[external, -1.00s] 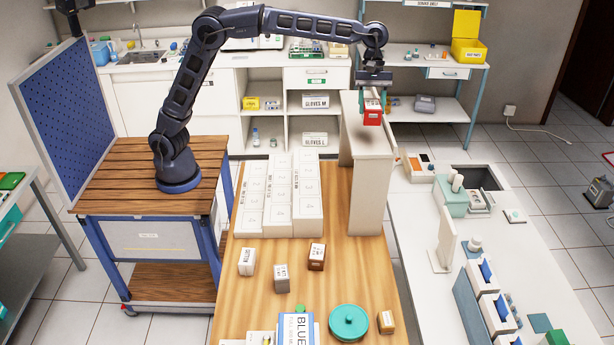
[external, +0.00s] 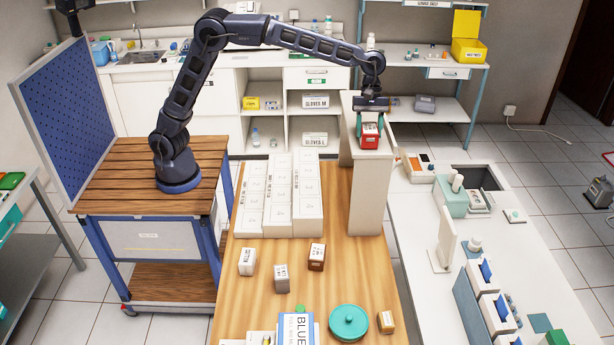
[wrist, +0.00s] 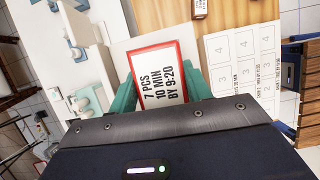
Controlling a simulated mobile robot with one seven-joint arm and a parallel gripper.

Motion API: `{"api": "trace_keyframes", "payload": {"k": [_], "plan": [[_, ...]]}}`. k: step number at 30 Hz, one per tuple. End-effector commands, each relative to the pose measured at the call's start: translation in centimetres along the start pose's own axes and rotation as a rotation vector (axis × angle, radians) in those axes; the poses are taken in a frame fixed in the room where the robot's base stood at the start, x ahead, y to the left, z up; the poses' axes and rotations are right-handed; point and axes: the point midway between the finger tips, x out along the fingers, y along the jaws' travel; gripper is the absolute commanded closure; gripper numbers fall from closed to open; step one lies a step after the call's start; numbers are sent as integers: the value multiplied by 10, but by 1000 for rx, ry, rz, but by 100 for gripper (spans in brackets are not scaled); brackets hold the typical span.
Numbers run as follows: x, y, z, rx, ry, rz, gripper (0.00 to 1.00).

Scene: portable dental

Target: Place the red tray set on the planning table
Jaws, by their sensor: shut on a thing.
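The red tray set (external: 370,141) is a small red box with a white label on top. In the wrist view its label (wrist: 158,78) reads "7 PCS 10 MIN BY 9:20". My gripper (external: 371,128) points down with its teal fingers shut on the box's two sides. The box is over the top of a tall white stand (external: 368,198) at the far right of the wooden table (external: 335,265). I cannot tell whether it touches the stand's top. No sign here shows which surface is the planning table.
White numbered blocks (external: 280,195) stand left of the stand. Several small labelled boxes, including a brown one (external: 316,257), and a teal round container (external: 348,322) are on the table's nearer part. A white counter (external: 510,255) runs along the right. Bare wood lies between the boxes and the stand.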

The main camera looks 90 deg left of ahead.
Motion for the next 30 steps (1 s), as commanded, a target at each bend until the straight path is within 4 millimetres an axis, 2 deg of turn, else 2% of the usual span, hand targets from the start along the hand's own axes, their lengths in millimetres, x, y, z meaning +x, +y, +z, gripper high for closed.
{"api": "trace_keyframes", "payload": {"k": [4,5,8,16,20,23,30], "plan": [[2,0,-1,0,0,0,79],[2,0,-1,0,0,0,47],[2,0,-1,0,0,0,29],[2,0,-1,0,0,0,29],[-5,0,0,0,0,1,29],[-18,0,0,1,-1,2,29],[-63,1,0,0,-1,3,29]]}}
